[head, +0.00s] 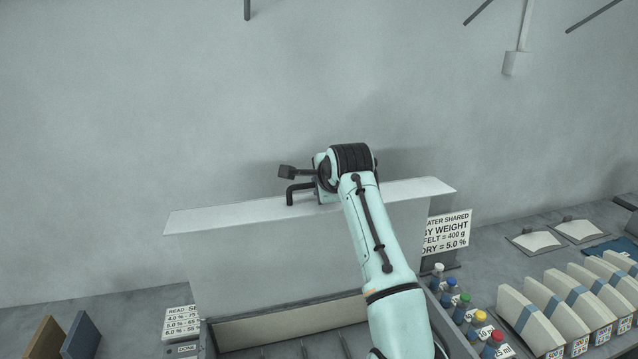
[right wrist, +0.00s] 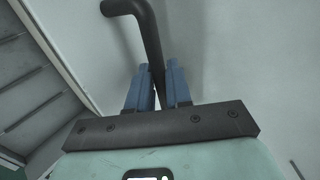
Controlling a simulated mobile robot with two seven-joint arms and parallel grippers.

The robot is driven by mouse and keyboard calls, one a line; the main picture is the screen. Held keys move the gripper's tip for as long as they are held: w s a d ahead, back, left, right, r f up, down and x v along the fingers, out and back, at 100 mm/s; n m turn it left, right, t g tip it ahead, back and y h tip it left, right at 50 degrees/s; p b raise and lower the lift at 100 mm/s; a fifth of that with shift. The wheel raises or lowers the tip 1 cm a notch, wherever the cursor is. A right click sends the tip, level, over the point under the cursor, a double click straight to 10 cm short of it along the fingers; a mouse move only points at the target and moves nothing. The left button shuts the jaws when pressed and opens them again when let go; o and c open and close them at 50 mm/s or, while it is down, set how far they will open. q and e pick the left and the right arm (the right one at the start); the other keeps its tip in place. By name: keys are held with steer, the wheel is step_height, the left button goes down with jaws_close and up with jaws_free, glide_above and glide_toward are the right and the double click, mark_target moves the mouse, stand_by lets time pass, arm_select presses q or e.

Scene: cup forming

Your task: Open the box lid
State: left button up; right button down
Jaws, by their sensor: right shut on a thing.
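The box lid (head: 270,262) is a large pale grey panel that stands raised, close to upright, at the back of the box. The box (head: 290,328) shows its open inside at the bottom of the head view, with thin dividers in it. A dark bent handle (head: 290,194) sticks out at the lid's upper edge; it also shows in the right wrist view (right wrist: 148,38). My right gripper (right wrist: 158,80) is shut on the handle, its blue fingers on either side of the bar. In the head view my right wrist hides its fingers. My left gripper is not in view.
Bottles with coloured caps (head: 462,308) and a row of white packs with blue bands (head: 530,318) stand right of the box. A sign (head: 446,232) stands behind them. Brown and blue boards (head: 62,338) are at the lower left. A bare wall is behind.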

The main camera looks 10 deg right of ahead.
steer(key=shift+d+f, duration=0.1)
steer(key=shift+f, duration=0.25)
steer(key=c, duration=1.4)
jaws_free()
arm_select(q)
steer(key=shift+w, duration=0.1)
arm_select(e)
steer(key=shift+o, duration=0.9)
steer(key=shift+r, duration=0.1)
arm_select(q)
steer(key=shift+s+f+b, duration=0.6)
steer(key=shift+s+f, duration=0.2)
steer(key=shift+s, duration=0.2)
arm_select(e)
steer(key=v, duration=1.3)
steer(key=shift+r, duration=0.25)
